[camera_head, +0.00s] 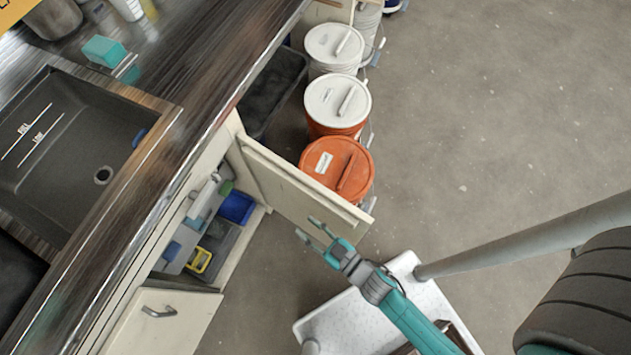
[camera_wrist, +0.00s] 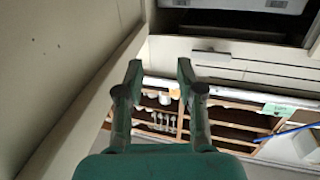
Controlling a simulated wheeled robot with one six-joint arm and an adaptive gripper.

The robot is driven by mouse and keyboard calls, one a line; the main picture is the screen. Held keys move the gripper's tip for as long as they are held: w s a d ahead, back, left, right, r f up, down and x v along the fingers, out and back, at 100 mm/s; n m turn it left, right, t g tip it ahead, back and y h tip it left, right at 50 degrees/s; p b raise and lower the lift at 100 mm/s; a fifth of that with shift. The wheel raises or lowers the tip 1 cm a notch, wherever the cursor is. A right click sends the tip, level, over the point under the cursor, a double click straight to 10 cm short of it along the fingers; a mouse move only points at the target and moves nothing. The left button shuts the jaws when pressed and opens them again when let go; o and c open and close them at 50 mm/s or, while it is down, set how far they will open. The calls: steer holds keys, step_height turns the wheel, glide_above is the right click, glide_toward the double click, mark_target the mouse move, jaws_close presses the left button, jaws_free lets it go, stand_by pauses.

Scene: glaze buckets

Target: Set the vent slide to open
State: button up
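I cannot make out a vent slide for certain in either view. My gripper (camera_head: 309,229) is at the free end of the open cream cabinet door (camera_head: 300,190), near its lower edge in the head view. In the wrist view my gripper (camera_wrist: 157,82) has its two fingers spread apart with nothing between them. The cream panel (camera_wrist: 60,70) fills the left of that view. Whether the fingers touch the door cannot be told.
The open cabinet holds a blue bin (camera_head: 237,207) and a yellow item (camera_head: 199,260). An orange-lidded bucket (camera_head: 325,185) and white-lidded buckets (camera_head: 322,98) stand behind the door. A sink (camera_head: 60,185) is in the counter.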

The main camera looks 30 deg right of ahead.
steer(key=shift+s+d+r, duration=0.25)
steer(key=shift+s, duration=0.35)
